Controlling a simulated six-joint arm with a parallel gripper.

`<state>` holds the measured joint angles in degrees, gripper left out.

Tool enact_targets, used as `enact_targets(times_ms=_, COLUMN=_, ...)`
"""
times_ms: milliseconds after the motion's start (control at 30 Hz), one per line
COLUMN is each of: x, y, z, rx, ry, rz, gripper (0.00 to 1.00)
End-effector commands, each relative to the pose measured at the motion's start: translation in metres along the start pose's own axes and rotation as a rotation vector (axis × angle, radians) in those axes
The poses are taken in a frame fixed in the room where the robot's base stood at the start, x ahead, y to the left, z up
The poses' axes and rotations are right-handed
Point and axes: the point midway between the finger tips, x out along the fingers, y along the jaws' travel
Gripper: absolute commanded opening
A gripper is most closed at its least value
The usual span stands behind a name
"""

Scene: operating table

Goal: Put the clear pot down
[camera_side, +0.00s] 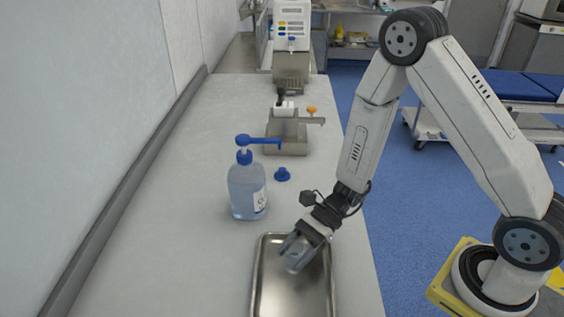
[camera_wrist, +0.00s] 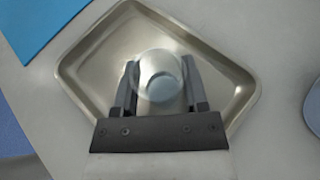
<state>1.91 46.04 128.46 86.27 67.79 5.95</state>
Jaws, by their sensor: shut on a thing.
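My gripper (camera_side: 289,248) is shut on a small clear pot (camera_side: 297,258) over the metal tray (camera_side: 259,285). In the wrist view, the pot (camera_wrist: 160,74) sits between the two dark fingers of my gripper (camera_wrist: 160,85), with a pale blue-grey round area inside it. The tray (camera_wrist: 90,57) lies beneath it, with bare metal around the pot. I cannot tell whether the pot touches the tray floor.
A clear pump bottle (camera_side: 245,190) with a blue top stands behind the tray. A small blue cap (camera_side: 282,174) lies near it. A metal device with an orange knob (camera_side: 290,135) stands further back. The worktop (camera_side: 160,230) left of the tray is clear.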

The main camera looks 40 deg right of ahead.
Motion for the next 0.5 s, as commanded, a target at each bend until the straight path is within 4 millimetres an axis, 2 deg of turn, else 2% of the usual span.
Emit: enact_targets(times_ms=500, x=0.002, y=0.0, z=-0.0048, rx=0.0, ry=0.0, rz=0.0, gripper=0.0)
